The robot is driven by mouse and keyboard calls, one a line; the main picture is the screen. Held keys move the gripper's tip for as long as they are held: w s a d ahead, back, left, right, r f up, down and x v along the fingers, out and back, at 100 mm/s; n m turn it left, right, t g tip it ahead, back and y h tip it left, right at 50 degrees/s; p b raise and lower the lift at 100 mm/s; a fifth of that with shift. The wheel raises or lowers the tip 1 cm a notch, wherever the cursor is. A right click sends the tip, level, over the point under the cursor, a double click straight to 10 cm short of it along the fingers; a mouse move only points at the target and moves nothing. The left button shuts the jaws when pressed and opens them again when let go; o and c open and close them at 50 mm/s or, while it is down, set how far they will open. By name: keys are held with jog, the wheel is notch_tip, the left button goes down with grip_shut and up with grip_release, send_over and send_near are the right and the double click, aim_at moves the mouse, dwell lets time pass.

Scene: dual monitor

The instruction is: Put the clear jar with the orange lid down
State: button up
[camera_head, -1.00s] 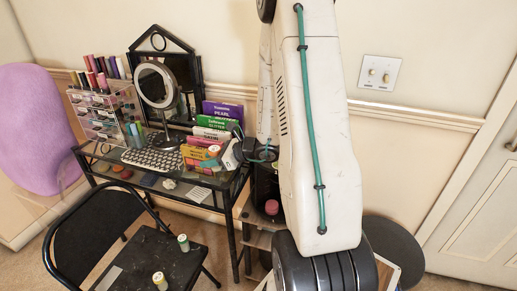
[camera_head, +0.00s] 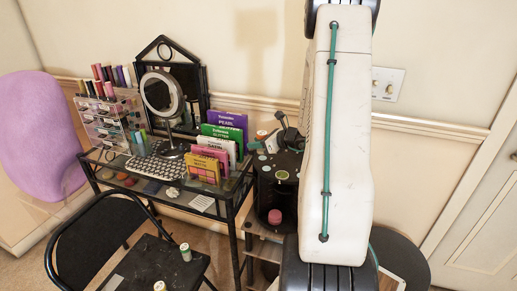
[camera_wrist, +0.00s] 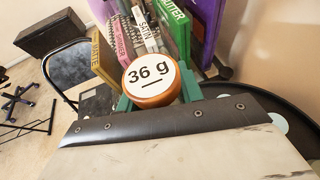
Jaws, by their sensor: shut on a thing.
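The jar's round lid (camera_wrist: 150,78), with an orange-brown rim and a white top marked "36 g", faces the wrist camera. My gripper (camera_wrist: 156,94) is shut on the jar, with a green finger on either side of the lid. The jar's clear body is hidden below the lid. In the head view the small orange-lidded jar (camera_head: 262,135) shows at my gripper (camera_head: 270,140), above the black round-topped stand (camera_head: 265,175) right of the desk. I cannot tell whether the jar touches the stand.
Upright colour cards and books (camera_head: 222,140) stand on the glass desk (camera_head: 185,197), left of the stand. A round mirror (camera_head: 162,92), a keyboard (camera_head: 155,167) and a clear drawer box (camera_head: 110,122) are farther left. A pink-lidded jar (camera_head: 275,217) sits lower in the stand. A black chair (camera_head: 95,235) is in front.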

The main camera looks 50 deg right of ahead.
jog(key=shift+w+d+f, duration=0.1)
jog(key=shift+w+d, duration=0.5)
jog(key=shift+d, duration=0.25)
jog(key=shift+f, duration=1.75)
jog(key=shift+f, duration=0.1)
jog(key=o, duration=1)
jog(key=shift+c, duration=0.2)
